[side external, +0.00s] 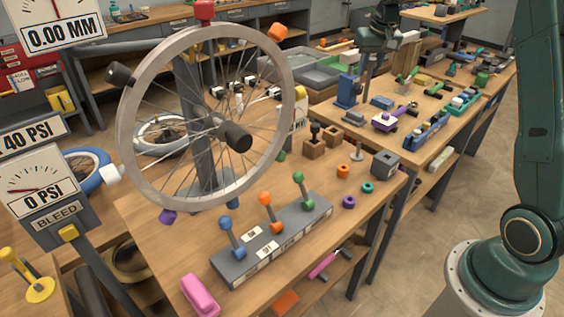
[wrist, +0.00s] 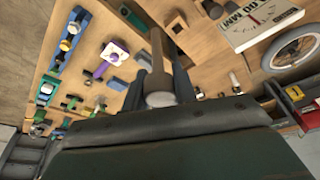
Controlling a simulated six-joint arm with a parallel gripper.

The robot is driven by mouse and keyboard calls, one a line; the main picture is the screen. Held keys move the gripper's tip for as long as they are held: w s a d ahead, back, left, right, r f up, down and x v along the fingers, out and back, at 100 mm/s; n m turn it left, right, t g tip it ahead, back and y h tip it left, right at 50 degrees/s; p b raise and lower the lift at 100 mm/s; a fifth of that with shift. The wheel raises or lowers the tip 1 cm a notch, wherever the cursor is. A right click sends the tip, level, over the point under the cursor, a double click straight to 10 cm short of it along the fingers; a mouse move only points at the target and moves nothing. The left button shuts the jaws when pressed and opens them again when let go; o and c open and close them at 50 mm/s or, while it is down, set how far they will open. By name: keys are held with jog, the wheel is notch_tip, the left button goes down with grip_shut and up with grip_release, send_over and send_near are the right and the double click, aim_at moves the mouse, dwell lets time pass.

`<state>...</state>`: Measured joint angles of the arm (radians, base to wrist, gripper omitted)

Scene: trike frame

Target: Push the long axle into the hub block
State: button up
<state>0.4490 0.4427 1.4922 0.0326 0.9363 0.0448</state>
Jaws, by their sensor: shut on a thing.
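My gripper (wrist: 161,88) shows in the wrist view, its two dark fingers shut on a brownish-grey rod, which looks like the long axle (wrist: 156,55). The rod has a wider, pale round end close to my gripper, and its shaft points away toward the bench. A dark grey block with a hole, likely the hub block (side external: 385,163), stands at the right corner of the near bench in the side view. A block with a dark hole (wrist: 176,27) beyond the rod in the wrist view looks like the same one. The rod appears apart from it.
Small orange, teal and purple rings (side external: 343,170) lie by the grey block. Wooden blocks (side external: 314,146) stand behind them. A lever box (side external: 270,245) and a large spoked wheel (side external: 125,150) fill the bench's left. A second bench holds a purple-and-white tool (side external: 390,121).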

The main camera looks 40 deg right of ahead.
jog(key=s+f+m, duration=0.2)
jog(key=s+f, duration=0.3)
jog(key=s, duration=0.6)
jog(key=shift+s+a+f+h, duration=0.3)
jog(key=shift+a+f, duration=0.05)
jog(key=shift+f, duration=0.15)
jog(key=shift+f, duration=2.75)
jog(key=shift+f, duration=3.35)
